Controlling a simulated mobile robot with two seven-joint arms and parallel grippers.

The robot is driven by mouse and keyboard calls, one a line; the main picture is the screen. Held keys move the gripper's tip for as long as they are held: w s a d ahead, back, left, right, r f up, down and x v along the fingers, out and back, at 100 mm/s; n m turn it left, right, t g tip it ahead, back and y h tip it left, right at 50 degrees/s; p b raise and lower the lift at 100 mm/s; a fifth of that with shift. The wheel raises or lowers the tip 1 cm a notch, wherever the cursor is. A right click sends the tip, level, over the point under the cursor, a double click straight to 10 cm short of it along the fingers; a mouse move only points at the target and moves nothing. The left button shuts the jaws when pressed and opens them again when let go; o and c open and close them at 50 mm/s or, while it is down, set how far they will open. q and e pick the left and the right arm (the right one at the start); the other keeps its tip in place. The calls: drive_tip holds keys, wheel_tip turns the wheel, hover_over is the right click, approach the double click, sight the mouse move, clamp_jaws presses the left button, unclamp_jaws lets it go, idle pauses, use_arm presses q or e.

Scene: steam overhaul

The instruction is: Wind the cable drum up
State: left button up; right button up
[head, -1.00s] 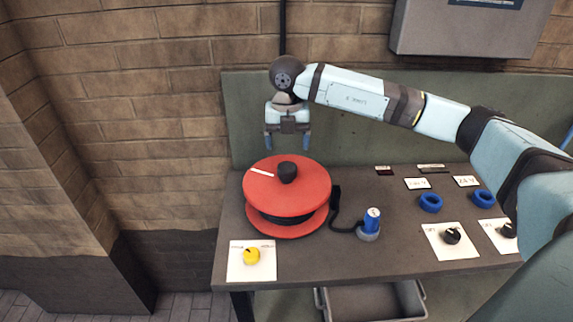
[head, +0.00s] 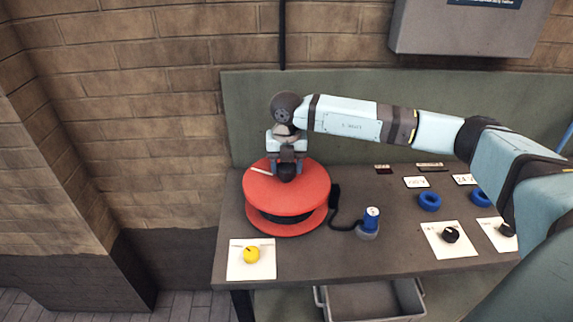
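The red cable drum (head: 287,200) stands on the left part of the bench, with a white stripe (head: 261,171) and a black knob (head: 287,174) on its top. A black cable runs from its right side to a blue plug (head: 371,218) standing on a grey base. My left gripper is not in view.
A yellow knob (head: 251,255) on a white plate sits at the front left. Blue rings (head: 430,201), small label plates (head: 416,182) and black knobs (head: 451,235) are on the right. A grey bin (head: 372,303) is below the bench. A grey box (head: 470,28) hangs on the wall.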

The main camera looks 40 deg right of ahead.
drive_tip(key=c, duration=0.5)
drive_tip(key=m, duration=0.5)
drive_tip(key=shift+m, duration=0.4)
drive_tip(key=m, duration=0.3)
drive_tip(key=shift+m+p, duration=0.5)
drive_tip(key=shift+m, duration=1.4)
drive_tip(key=shift+d, duration=0.1)
